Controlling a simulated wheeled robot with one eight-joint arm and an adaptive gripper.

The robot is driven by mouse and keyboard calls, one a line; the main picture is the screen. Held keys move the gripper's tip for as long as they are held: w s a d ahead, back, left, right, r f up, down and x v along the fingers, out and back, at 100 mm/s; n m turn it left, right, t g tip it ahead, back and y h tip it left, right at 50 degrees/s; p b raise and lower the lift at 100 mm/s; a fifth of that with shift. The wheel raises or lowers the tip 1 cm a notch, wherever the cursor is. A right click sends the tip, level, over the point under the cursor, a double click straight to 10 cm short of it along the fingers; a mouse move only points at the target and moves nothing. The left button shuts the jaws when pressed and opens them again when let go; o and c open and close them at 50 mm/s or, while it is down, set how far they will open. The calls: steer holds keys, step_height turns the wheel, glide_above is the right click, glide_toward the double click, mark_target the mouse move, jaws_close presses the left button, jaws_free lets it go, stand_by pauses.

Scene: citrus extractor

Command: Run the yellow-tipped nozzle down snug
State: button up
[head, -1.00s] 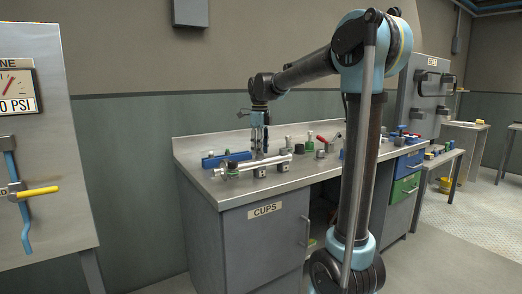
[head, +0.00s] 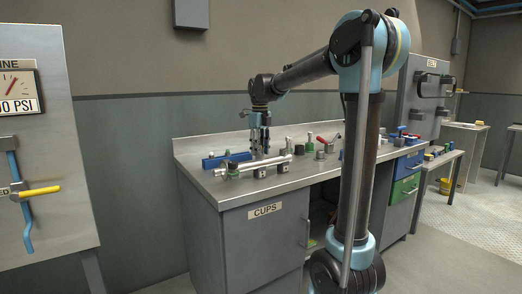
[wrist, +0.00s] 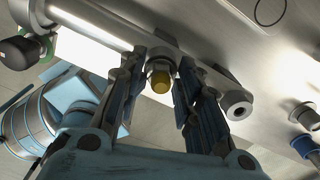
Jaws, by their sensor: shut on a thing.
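The nozzle with a yellow tip (wrist: 159,82) shows in the wrist view, seen end-on and seated at the manifold pipe (wrist: 85,24). My gripper (wrist: 160,62) has one finger on each side of the nozzle and is shut on it. In the head view my gripper (head: 260,152) points straight down over the left part of the bench, at the silvery pipe (head: 240,168). The nozzle is too small and too hidden by the fingers to make out there. How far its thread is seated cannot be told.
Another fitting with a dark hole (wrist: 236,104) stands on the same pipe, right beside my right finger. A blue bar (head: 225,158) lies behind the pipe on the bench (head: 200,180). Several small fittings and a red-handled tool (head: 328,143) stand farther right.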

steer(key=shift+w+a, duration=0.1)
steer(key=shift+w, duration=0.05)
steer(key=shift+m, duration=0.9)
steer(key=o, duration=0.4)
steer(key=shift+w+f, duration=0.15)
steer(key=shift+w+f, duration=0.1)
steer(key=shift+w, duration=0.05)
steer(key=shift+s, duration=0.2)
